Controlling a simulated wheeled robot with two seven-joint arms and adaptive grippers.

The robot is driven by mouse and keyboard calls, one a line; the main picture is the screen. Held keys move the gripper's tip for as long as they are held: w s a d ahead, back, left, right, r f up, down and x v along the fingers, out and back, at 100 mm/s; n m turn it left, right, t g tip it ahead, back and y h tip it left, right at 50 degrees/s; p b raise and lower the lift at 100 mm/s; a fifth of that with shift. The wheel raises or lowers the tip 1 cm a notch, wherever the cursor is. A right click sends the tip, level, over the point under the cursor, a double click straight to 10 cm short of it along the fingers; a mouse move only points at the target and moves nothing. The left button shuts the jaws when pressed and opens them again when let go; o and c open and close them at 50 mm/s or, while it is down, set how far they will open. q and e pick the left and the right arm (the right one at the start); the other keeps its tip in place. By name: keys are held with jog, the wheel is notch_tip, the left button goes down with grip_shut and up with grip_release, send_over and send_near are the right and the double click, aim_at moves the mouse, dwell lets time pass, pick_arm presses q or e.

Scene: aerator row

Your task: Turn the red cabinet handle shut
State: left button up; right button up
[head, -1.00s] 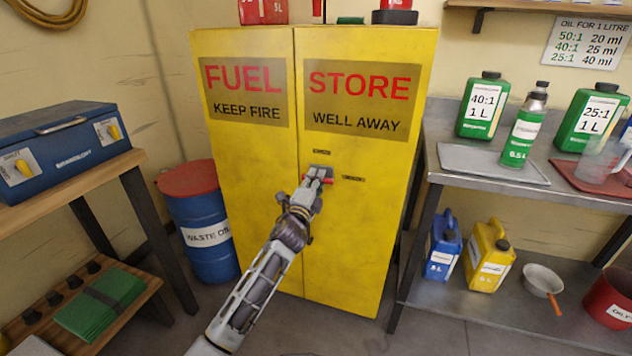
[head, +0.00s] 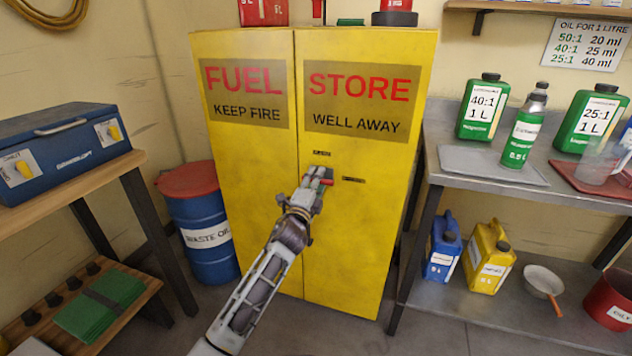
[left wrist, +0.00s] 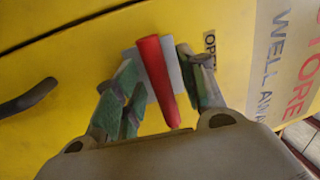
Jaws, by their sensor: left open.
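The red handle (left wrist: 157,82) sits on a grey plate on the yellow fuel cabinet (head: 345,245). In the left wrist view it runs lengthwise between the two fingers of my open left gripper (left wrist: 160,62). In the head view my left gripper (head: 318,178) partly hides the handle. An OPEN label (head: 321,153) is above the handle and another small label (head: 353,179) is to its right, too small to read. My right gripper is not in view.
A blue waste oil drum (head: 208,225) stands left of the cabinet. A wooden bench with a blue toolbox (head: 62,145) is further left. A metal shelf unit (head: 470,190) with bottles and cans stands close on the right. A dark bar (left wrist: 28,97) shows on the cabinet front.

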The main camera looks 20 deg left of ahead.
pick_arm(q)
jog(key=shift+s+f, duration=0.1)
jog(key=shift+s, duration=0.1)
jog(key=s+f, duration=0.2)
jog(key=s, duration=0.9)
jog(key=shift+s+a, duration=0.2)
dwell(0.3)
jog(key=shift+f, duration=0.1)
dwell(0.4)
